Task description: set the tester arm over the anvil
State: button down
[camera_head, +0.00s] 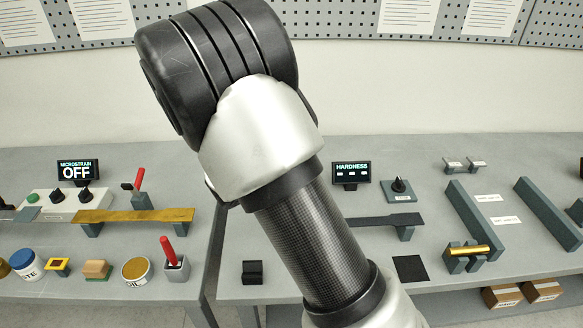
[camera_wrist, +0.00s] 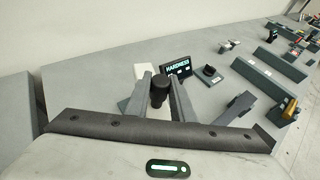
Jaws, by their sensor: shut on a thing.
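My gripper (camera_wrist: 160,82) is shut on a black round knob (camera_wrist: 159,90) in the wrist view. The knob is upright between the two grey fingers, close to the hardness display. It seems to belong to the tester arm, but the parts below it are hidden by the fingers and the gripper body. I cannot make out the anvil or how the tester arm stands over it. In the head view my arm covers the gripper and the knob. The hardness display (camera_head: 351,174) shows dashes and also appears in the wrist view (camera_wrist: 177,68).
A dial (camera_head: 398,188) stands right of the display. A dark strip (camera_head: 385,219) lies on blocks beside my arm. Grey rails (camera_head: 470,217) and a brass cylinder (camera_head: 468,250) on a cradle are farther right. A black block (camera_head: 252,272) and a black square (camera_head: 410,268) are in front.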

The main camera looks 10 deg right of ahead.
jog(key=d+b, duration=0.1)
jog(key=d+n+t+y+b, duration=0.1)
jog(key=d, duration=0.1)
jog(key=shift+s+n+b, duration=0.3)
jog(key=shift+s, duration=0.1)
jog(key=shift+r, duration=0.1)
jog(key=c, duration=1.5)
grip_release()
jog(key=shift+d, duration=0.1)
jog(key=shift+c, duration=0.2)
jog(key=shift+a, duration=0.2)
jog(key=p+v, duration=0.1)
jog(key=v, duration=1.6)
jog(key=shift+s, duration=0.25)
jog(key=shift+d, duration=0.1)
